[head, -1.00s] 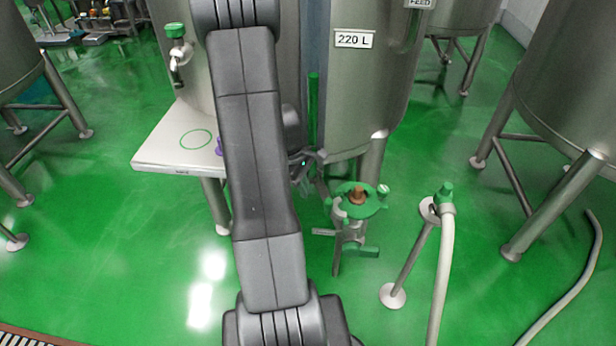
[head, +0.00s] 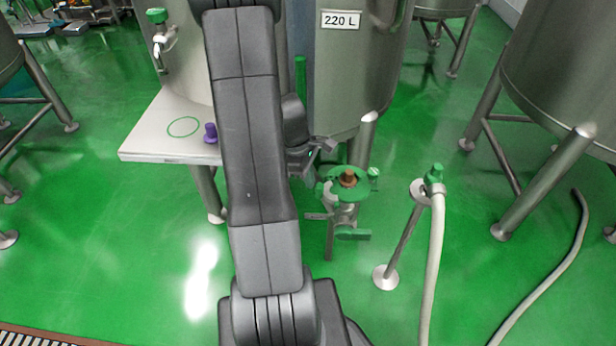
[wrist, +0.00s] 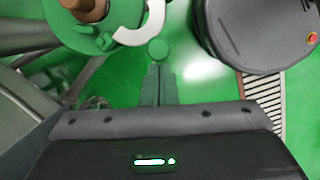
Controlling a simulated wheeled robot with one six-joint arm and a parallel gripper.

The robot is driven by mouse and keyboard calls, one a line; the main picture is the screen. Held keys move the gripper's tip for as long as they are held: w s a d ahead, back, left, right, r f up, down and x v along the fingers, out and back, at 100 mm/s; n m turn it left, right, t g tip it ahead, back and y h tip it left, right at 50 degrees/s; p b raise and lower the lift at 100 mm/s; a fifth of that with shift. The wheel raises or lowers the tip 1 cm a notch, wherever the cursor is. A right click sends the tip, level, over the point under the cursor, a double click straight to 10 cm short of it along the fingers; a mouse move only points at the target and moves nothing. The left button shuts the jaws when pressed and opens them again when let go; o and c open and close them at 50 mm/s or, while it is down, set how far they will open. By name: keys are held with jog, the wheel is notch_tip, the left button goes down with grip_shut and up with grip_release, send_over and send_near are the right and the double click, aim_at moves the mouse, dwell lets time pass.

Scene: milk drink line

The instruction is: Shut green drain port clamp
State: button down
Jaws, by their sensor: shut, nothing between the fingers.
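The green drain port clamp (head: 348,184) sits on top of a steel valve fitting below the 220 L tank, with a brown plug (head: 347,178) in its middle. In the wrist view the green clamp (wrist: 72,38) is at the upper left, with a pale curved piece (wrist: 128,37) along its right side. A round green knob (wrist: 158,50) lies right at my fingertips; I cannot tell whether they touch it. My gripper (wrist: 158,68) is shut with nothing between its fingers. In the head view my gripper (head: 322,168) is just left of the clamp, partly hidden by my arm.
A green-handled valve (head: 350,234) hangs under the port. A stand with a white hose (head: 433,240) is to the right. A tank leg (head: 362,140) rises close behind the clamp. A white shelf (head: 150,150) with a purple object (head: 210,133) is left. Floor in front is open.

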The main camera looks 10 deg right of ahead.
aim_at(335, 197)
jog(key=shift+s+d+n, duration=0.15)
jog(key=shift+s+n, duration=0.15)
jog(key=shift+n, duration=0.1)
jog(key=shift+s+d+n+t, duration=0.15)
jog(key=shift+s+d+n, duration=0.2)
jog(key=shift+n, duration=0.25)
jog(key=shift+s+d+n+t, duration=0.2)
jog(key=shift+s+n, duration=0.2)
jog(key=shift+n, duration=0.2)
jog(key=d+n, duration=0.1)
jog(key=s+d+n, duration=0.1)
jog(key=n, duration=0.1)
jog(key=shift+s+n+t+p, duration=0.3)
jog(key=shift+t, duration=0.05)
jog(key=d+n, duration=0.1)
jog(key=n, duration=0.1)
jog(key=shift+s+d+n+t+p, duration=0.3)
jog(key=shift+s+d+n+t, duration=0.05)
jog(key=shift+d+n+t, duration=0.05)
jog(key=d+n+p, duration=0.1)
jog(key=d+n, duration=0.2)
jog(key=shift+t, duration=0.3)
jog(key=shift+d, duration=0.1)
